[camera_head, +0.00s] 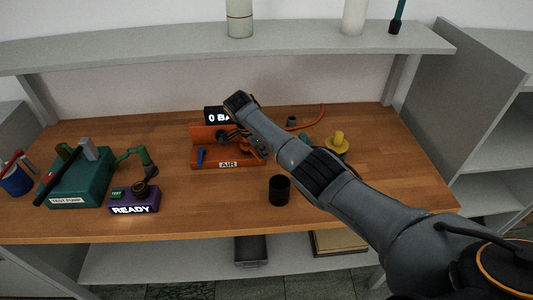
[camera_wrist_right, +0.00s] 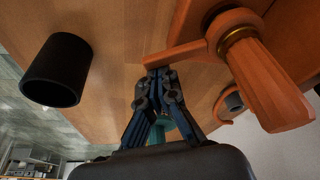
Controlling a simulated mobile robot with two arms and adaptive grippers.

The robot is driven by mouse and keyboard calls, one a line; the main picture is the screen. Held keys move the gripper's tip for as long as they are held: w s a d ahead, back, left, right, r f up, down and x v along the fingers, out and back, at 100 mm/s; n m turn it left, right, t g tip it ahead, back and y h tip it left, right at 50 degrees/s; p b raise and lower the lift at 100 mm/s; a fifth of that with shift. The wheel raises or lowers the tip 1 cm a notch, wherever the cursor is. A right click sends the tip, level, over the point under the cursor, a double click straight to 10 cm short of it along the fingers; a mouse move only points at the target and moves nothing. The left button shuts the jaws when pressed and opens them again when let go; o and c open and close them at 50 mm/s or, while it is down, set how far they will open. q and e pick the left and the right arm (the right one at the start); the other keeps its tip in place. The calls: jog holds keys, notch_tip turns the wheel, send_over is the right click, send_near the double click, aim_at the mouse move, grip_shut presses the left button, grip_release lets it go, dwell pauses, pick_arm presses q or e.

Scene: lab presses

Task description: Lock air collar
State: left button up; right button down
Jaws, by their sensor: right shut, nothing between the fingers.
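The orange air station (camera_head: 199,160) with an AIR label stands mid-table under a dark display whose visible text begins "0 BA". My right gripper (camera_wrist_right: 158,76) is shut and empty. Its fingertips are close to the free end of the collar's arm; I cannot tell whether they touch. In the head view my right gripper (camera_head: 248,142) is at the station, partly hidden by my arm. My left gripper is out of view.
A black cup (camera_head: 279,190) stands in front of the station. A purple READY box (camera_head: 134,208) and a teal test pump (camera_head: 75,186) stand to the left. A yellow object (camera_head: 338,142) lies right of my arm. The front right of the table is clear beneath my arm.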

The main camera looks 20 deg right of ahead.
jog(key=shift+s+a+m+g, duration=0.1)
jog(key=shift+a+m+g, duration=0.2)
jog(key=shift+a+m, duration=0.6)
jog(key=shift+a, duration=0.35)
jog(key=shift+d, duration=0.2)
jog(key=shift+d+b, duration=0.15)
jog(key=shift+b, duration=0.15)
jog(key=shift+w+f+b, duration=0.1)
jog(key=shift+w+b, duration=0.15)
jog(key=shift+b, duration=0.4)
jog(key=shift+w+d+b, duration=0.3)
jog(key=shift+w+b, duration=0.15)
jog(key=shift+b, duration=0.65)
jog(key=shift+d, duration=0.1)
